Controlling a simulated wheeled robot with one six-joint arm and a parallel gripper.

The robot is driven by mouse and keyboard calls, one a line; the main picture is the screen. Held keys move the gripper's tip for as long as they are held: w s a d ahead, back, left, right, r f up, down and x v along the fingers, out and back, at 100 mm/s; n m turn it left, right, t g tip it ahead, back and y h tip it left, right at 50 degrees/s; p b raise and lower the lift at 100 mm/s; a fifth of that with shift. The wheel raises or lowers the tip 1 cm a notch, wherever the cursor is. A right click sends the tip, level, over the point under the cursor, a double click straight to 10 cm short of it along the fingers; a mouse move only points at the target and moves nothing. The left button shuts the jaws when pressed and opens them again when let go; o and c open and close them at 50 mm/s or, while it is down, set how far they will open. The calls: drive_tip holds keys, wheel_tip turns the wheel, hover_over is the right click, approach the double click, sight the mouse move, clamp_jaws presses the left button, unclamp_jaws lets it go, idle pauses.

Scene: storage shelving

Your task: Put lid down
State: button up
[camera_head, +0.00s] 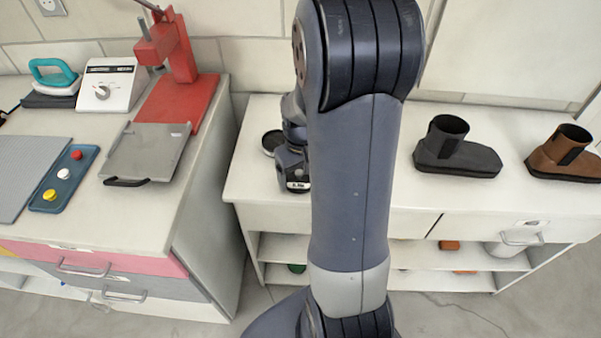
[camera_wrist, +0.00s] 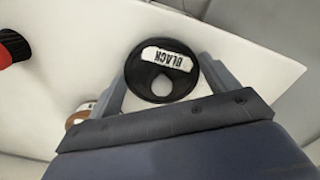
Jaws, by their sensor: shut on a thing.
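The round black lid (camera_wrist: 160,88) with a white "BLACK" label and a pale central spot shows in the wrist view. My gripper (camera_wrist: 163,80) is shut on it, one finger on each side of its rim. The lid is over the white tabletop (camera_wrist: 255,70); I cannot tell whether it touches it. In the head view, a dark round shape (camera_head: 271,142) at the left of the white cabinet top appears to be the lid. My arm hides much of that area, and the fingers are hard to make out there.
A brown-and-white round thing (camera_wrist: 80,116) is partly hidden by my gripper. A red-and-black object (camera_wrist: 13,46) is at the left edge. A black boot form (camera_head: 457,150) and a brown one (camera_head: 565,153) stand farther right. The left counter (camera_head: 120,215) holds a red press (camera_head: 180,90).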

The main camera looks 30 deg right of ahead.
sight(300, 174)
drive_tip(key=shift+f, duration=0.2)
drive_tip(key=o, duration=0.9)
drive_tip(key=shift+r, duration=0.15)
wheel_tip(300, 174, up, 12)
drive_tip(key=shift+r+p, duration=0.1)
drive_tip(key=shift+p, duration=0.5)
